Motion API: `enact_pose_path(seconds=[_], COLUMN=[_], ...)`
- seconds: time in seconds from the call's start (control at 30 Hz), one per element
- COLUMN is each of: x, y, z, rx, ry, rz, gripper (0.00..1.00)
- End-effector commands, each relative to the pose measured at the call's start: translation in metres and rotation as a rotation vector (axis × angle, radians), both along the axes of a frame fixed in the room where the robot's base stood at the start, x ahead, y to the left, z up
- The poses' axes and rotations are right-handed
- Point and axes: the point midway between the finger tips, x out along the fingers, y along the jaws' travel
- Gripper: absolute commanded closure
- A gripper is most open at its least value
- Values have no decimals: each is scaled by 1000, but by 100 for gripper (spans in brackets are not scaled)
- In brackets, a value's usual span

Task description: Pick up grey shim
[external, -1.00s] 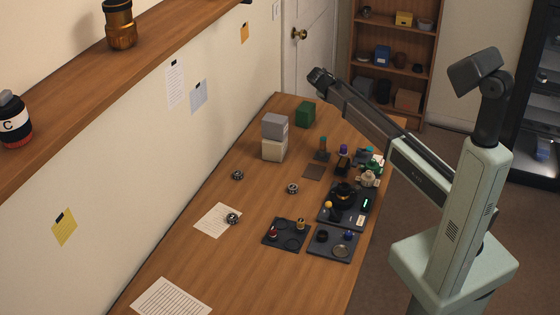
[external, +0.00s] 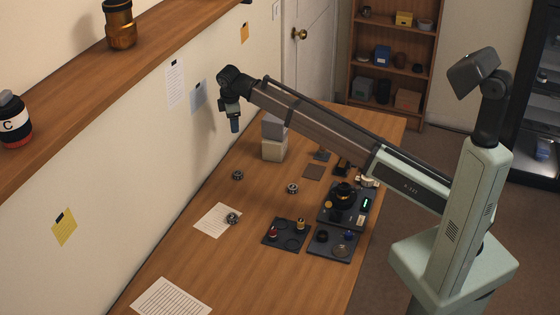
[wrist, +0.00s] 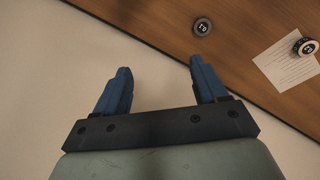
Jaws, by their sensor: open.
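My gripper (external: 235,125) hangs fingers-down near the wall, high above the far left part of the table. In the wrist view, its two blue fingers (wrist: 162,82) are apart with nothing between them. Several small dark ring-like discs lie on the table: one near the wall (external: 238,175), one further right (external: 292,188) and one on a paper sheet (external: 232,218). The wrist view shows a disc with a white mark (wrist: 202,27) and another on the paper (wrist: 305,46). I cannot tell which piece, if any, is the grey shim.
Dark trays (external: 271,241) with small parts stand at the table's right edge, beside a black unit (external: 326,217) with a green light. Stacked grey and cream blocks (external: 274,150) stand below my arm. A wooden shelf (external: 110,75) juts from the wall. The front table is mostly clear.

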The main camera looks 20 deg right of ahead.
Motion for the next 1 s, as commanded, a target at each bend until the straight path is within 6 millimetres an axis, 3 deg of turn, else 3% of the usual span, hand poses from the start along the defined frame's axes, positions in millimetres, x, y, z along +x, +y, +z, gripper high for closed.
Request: enact_pose_path(seconds=[0.2,0.4,0.67,1.0], x=[-29,-46,-48,-47], y=[8,13,13,13], z=[-39,-59,-78,-133], rx=[50,80,84,83], ry=[127,200,210,209], rz=[24,35,36,36], gripper=[28,28,28,28])
